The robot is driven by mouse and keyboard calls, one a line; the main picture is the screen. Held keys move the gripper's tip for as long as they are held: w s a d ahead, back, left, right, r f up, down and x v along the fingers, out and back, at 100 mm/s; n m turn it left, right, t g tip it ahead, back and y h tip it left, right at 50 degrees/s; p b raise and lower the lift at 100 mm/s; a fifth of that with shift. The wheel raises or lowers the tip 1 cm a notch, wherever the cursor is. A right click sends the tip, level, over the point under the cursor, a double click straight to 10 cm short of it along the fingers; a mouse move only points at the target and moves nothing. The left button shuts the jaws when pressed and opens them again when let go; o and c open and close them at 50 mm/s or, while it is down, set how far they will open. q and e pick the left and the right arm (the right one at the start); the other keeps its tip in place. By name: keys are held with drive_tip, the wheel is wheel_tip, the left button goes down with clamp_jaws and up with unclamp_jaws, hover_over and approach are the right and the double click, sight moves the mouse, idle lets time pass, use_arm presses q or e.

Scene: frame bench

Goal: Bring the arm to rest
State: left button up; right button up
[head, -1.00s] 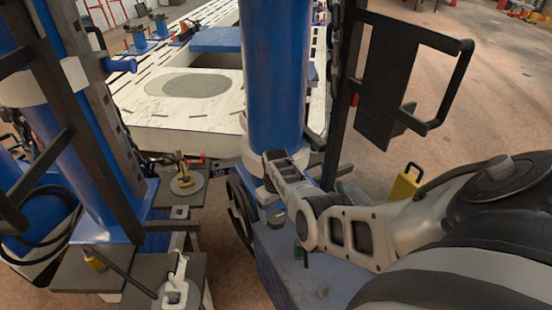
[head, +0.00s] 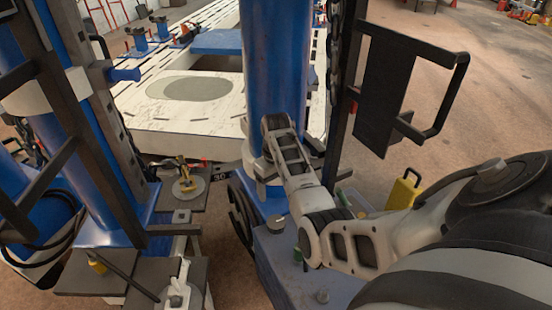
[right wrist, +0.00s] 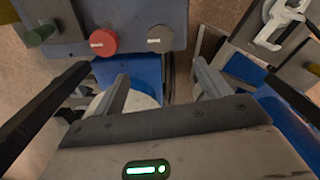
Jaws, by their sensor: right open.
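My right arm (head: 370,245) comes in from the right in the head view. Its white and dark links bend up at the elbow towards the thick blue column (head: 275,65). The fingertips are hard to make out there. In the right wrist view my right gripper (right wrist: 160,88) is open, its two fingers wide apart with nothing between them. The blue column's pale collar lies behind the fingers. My left gripper does not show in these views.
A blue-grey box (head: 280,262) with knobs stands below my right arm; a red knob (right wrist: 103,42) shows in the wrist view. A black handle frame (head: 430,95) stands right of the column. A yellow case (head: 405,190) is on the floor. Plates with clamps lie lower left.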

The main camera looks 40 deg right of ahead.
drive_tip(key=shift+s+f, duration=0.1)
drive_tip(key=s+a+r+n+t, duration=0.2)
drive_tip(key=s+a, duration=0.8)
drive_tip(key=s, duration=0.2)
drive_tip(key=s+a+r+n+t, duration=0.1)
drive_tip(key=s+a+r+t, duration=0.1)
drive_tip(key=s+a, duration=0.9)
drive_tip(key=w+a+f+t+y, duration=0.2)
drive_tip(key=w+a+f+t, duration=0.2)
drive_tip(key=f, duration=0.5)
drive_tip(key=shift+w+f+n+t+y, duration=0.25)
drive_tip(key=shift+f+n+t+y, duration=0.05)
drive_tip(key=shift+t, duration=0.7)
drive_tip(key=shift+c, duration=0.4)
